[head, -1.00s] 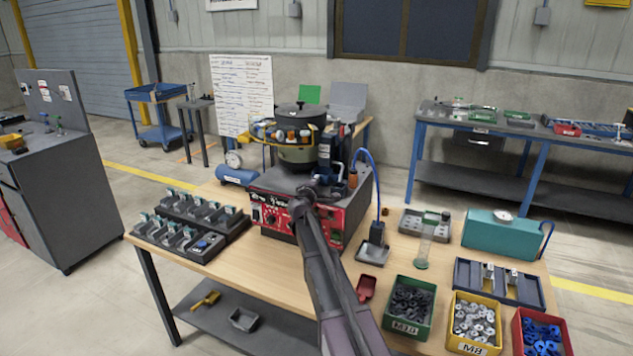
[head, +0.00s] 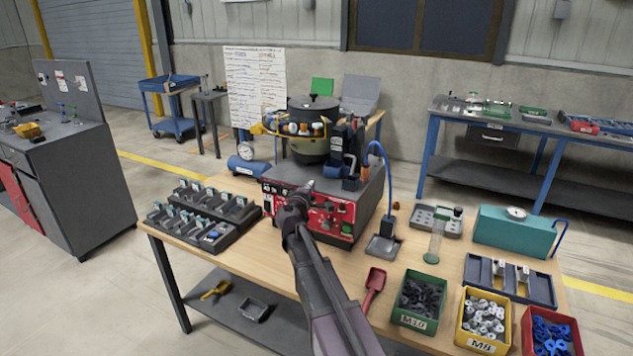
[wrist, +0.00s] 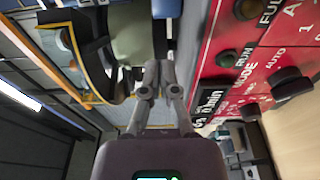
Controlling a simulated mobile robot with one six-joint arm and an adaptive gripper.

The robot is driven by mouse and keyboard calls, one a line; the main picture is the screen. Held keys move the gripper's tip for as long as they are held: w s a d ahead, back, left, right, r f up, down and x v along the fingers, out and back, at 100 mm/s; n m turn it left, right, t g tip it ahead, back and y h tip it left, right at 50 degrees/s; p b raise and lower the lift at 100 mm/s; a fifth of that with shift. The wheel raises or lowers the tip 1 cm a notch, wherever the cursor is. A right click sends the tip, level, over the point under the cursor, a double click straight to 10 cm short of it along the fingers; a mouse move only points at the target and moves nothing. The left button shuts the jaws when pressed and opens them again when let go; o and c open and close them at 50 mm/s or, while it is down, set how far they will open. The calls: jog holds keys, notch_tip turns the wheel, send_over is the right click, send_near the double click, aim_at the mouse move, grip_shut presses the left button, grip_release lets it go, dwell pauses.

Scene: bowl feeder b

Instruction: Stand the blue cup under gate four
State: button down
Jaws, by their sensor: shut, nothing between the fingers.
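I cannot pick out the blue cup with certainty. A small blue piece (head: 213,234) lies in the front black rack on the left of the table, too small to name. The bowl feeder (head: 311,150) stands on a grey box with a red control panel (head: 338,222). I cannot read any gate numbers. My gripper (head: 308,186) is in front of the panel's upper part, fingers together and empty. In the wrist view my gripper (wrist: 157,82) lies close beside the red panel (wrist: 245,50), and a blue rounded part (wrist: 166,8) shows at the top edge.
Two black racks (head: 248,213) with several small fittings stand left of the feeder. Bare table lies in front of the racks.

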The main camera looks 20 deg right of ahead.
jog(key=shift+v, duration=0.95)
jog(key=s+d+f+m+g+y, duration=0.25)
jog(key=s+f+m+g, duration=0.8)
jog(key=s, duration=0.65)
jog(key=s+a+f+g+y, duration=0.2)
jog(key=s+a+f+y, duration=0.2)
jog(key=s, duration=0.4)
jog(key=s+a+f+g+y, duration=0.2)
jog(key=s+a+f+y, duration=0.2)
jog(key=s+a, duration=0.2)
jog(key=shift+s, duration=1.2)
jog(key=shift+a+m, duration=0.1)
jog(key=shift+m, duration=0.15)
